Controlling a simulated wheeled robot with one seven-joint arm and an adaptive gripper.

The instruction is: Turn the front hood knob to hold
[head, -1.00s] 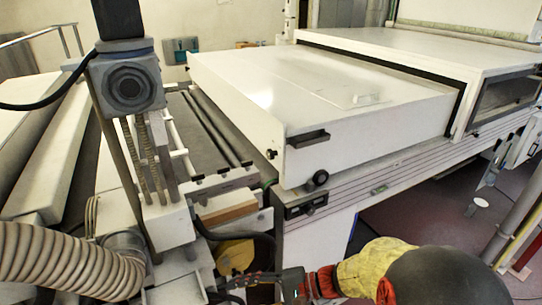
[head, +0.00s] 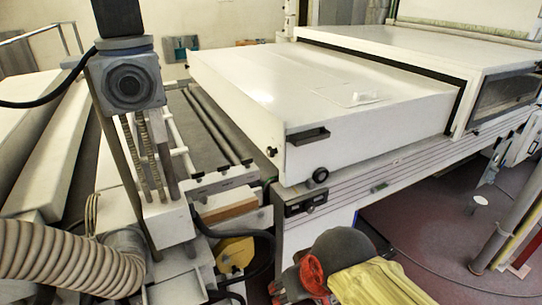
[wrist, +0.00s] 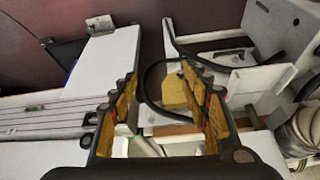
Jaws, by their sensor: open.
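I cannot read any setting on either knob. My gripper (wrist: 160,76) is open and empty in the wrist view, its two yellow-lined fingers apart. Neither knob can be made out in the wrist view.
A control plate (head: 305,204) is on the frame below the hood. A roller bed (head: 215,130) lies left of the hood. A grey post unit (head: 125,85) and ribbed hose (head: 70,262) stand at the left.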

